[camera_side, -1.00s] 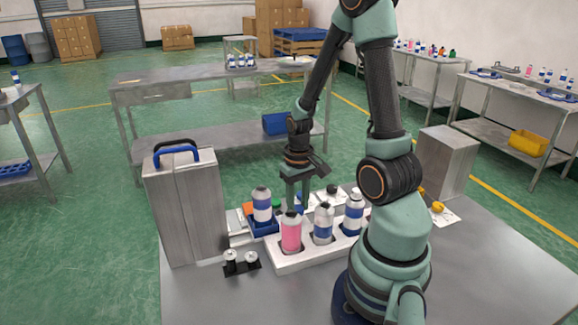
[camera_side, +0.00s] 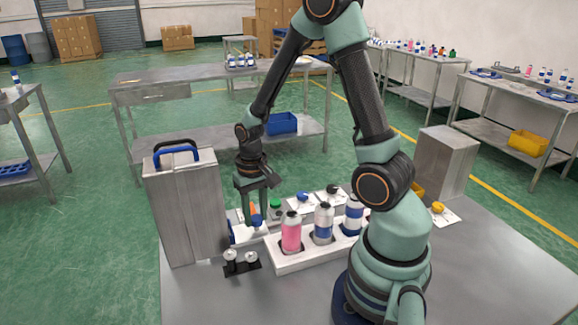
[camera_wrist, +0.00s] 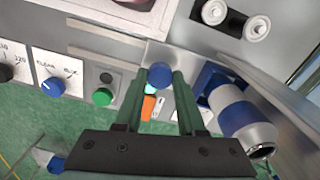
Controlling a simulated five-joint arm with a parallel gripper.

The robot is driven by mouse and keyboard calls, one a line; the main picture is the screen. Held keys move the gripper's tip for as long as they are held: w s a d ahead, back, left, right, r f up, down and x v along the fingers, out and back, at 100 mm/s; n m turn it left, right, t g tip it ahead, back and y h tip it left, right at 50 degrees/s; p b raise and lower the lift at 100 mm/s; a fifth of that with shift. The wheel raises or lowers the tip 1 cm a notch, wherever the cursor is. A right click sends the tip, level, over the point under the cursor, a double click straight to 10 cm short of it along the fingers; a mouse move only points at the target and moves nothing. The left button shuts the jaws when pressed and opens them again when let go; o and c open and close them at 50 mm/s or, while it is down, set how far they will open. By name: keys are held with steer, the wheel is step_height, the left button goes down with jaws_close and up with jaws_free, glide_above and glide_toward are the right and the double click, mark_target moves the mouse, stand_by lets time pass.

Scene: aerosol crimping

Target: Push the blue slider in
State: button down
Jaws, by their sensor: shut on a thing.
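The blue slider (camera_wrist: 200,101) shows beside my gripper in the wrist view. It carries a silver-topped white can (camera_wrist: 236,110) with a blue band. Both are close to the edge of a steel box (camera_side: 185,205). My gripper (camera_side: 255,220) is low over the work, just right of that box. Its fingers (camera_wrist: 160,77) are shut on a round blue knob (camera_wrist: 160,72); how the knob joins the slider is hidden. In the side view my gripper hides most of the can, and only a little blue of the slider (camera_side: 233,234) shows.
A white rack (camera_side: 290,262) with pink and blue-banded bottles stands to the right. Two small silver spools (camera_side: 240,262) sit in front of the box. A green button (camera_wrist: 103,97) and a blue dial (camera_wrist: 52,88) are on panels nearby. The table front is clear.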

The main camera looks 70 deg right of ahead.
mark_target(250, 231)
steer(key=shift+w+a, duration=0.55)
steer(key=shift+w, duration=0.15)
steer(key=c, duration=0.5)
jaws_free()
steer(key=shift+s, duration=0.1)
step_height(250, 231, up, 12)
steer(key=shift+r, duration=0.1)
